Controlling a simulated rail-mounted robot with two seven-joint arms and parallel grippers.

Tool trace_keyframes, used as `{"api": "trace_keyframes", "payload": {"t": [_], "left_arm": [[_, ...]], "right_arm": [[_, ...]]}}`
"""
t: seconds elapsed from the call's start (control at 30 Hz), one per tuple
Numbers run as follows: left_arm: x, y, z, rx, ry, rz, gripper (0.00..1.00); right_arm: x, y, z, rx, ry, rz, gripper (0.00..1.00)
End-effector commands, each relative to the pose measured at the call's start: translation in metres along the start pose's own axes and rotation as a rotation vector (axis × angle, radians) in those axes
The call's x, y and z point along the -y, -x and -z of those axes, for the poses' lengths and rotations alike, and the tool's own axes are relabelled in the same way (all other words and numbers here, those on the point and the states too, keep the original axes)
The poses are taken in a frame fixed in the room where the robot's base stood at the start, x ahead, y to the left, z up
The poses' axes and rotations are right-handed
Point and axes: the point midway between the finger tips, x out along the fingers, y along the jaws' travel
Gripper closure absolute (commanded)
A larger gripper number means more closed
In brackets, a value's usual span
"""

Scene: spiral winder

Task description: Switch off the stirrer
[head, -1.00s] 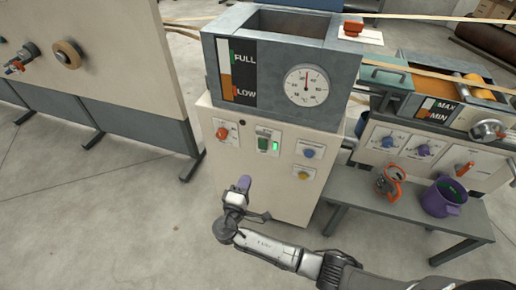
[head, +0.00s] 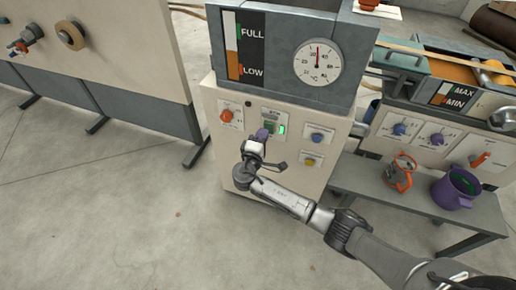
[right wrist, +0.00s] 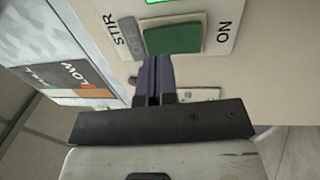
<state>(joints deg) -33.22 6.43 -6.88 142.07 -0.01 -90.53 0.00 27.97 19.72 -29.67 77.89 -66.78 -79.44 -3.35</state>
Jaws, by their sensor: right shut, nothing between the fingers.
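The stirrer switch (head: 270,127) is a green rocker on the cream front panel of the middle machine. In the right wrist view the green rocker (right wrist: 173,39) sits between the words STIR and ON, with a grey part at its STIR end. A green lamp (head: 282,129) beside it is lit; its edge also shows in the right wrist view (right wrist: 165,2). My right gripper (head: 262,134) is shut and empty, its purple fingertips (right wrist: 157,60) just in front of the rocker's edge. I cannot tell whether they touch it. My left gripper is not in view.
On the same panel are a red-orange knob (head: 226,115) to the left, a blue knob (head: 317,137) and a yellow knob (head: 310,161) to the right.

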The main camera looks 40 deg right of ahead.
Motion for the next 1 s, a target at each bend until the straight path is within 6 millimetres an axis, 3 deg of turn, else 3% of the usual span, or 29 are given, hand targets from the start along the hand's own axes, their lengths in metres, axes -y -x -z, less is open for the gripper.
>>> {"api": "trace_keyframes", "payload": {"t": [0.23,0.63,0.83,1.0], "left_arm": [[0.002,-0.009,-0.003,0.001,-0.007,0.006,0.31],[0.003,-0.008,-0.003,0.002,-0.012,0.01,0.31],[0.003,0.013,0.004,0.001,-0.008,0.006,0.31],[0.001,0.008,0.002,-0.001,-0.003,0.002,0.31]], "right_arm": [[0.0,-0.016,0.0,-0.001,0.0,0.0,1.0],[0.0,-0.018,0.0,-0.001,0.0,0.0,1.0],[-0.009,-0.025,0.0,0.001,0.001,0.061,1.0],[-0.002,-0.025,0.0,0.0,0.002,0.064,1.0]]}}
